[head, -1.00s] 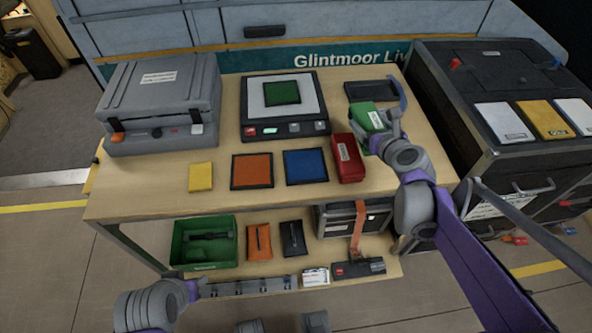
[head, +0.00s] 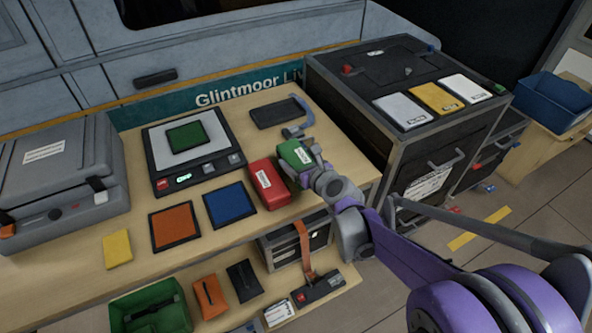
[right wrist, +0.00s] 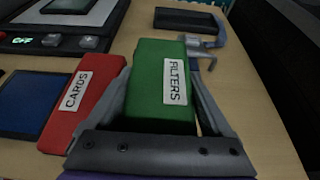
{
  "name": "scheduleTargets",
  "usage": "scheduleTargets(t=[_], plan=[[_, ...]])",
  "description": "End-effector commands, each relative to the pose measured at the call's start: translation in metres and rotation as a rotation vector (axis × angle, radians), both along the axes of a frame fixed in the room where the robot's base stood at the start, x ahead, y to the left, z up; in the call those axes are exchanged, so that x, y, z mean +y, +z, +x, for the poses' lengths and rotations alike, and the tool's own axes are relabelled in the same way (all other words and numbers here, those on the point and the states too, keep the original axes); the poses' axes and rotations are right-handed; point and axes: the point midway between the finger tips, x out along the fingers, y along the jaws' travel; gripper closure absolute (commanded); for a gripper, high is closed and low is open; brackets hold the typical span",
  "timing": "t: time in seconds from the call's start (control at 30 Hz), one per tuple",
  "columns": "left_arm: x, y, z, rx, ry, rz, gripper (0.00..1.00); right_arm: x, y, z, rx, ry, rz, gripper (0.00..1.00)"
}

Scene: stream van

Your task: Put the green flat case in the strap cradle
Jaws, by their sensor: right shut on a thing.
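The green flat case (head: 295,154), labelled FILTERS, is between the fingers of my right gripper (head: 305,166), which is shut on it. In the right wrist view the green case (right wrist: 163,85) fills the space between both fingers, its label facing up. I cannot tell whether it touches the table. What looks like the strap cradle, a dark flat tray (head: 272,114) with a blue-grey strap (head: 300,121) at its right end, lies just beyond the case. The tray also shows in the right wrist view (right wrist: 183,19) and looks empty. My left gripper is out of view.
A red CARDS case (head: 268,185) lies close left of the green case. Blue (head: 230,204) and orange (head: 174,225) pads and a scale (head: 187,150) bearing a green square are further left. A tall black cabinet (head: 345,110) stands right of the table.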

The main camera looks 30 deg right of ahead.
Motion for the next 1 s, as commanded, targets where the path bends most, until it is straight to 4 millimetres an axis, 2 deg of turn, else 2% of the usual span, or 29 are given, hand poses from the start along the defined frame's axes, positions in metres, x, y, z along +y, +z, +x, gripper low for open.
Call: scheduleTargets(t=[0.23, 0.63, 0.67, 0.7, 1.0], plan=[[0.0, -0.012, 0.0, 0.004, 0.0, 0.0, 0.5, 0.0, -0.033, 0.001, 0.0, 0.0, 0.0, 0.97], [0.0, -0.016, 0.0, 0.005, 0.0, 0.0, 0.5, 0.0, -0.038, 0.0, 0.0, 0.0, 0.001, 0.97], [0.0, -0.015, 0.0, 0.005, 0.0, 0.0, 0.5, 0.0, -0.037, 0.0, 0.0, 0.0, 0.0, 0.1], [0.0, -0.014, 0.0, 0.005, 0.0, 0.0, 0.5, 0.0, -0.037, 0.0, 0.0, 0.0, 0.0, 0.03], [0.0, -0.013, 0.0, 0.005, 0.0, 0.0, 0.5, 0.0, -0.036, 0.0, 0.0, 0.0, 0.0, 0.03]])
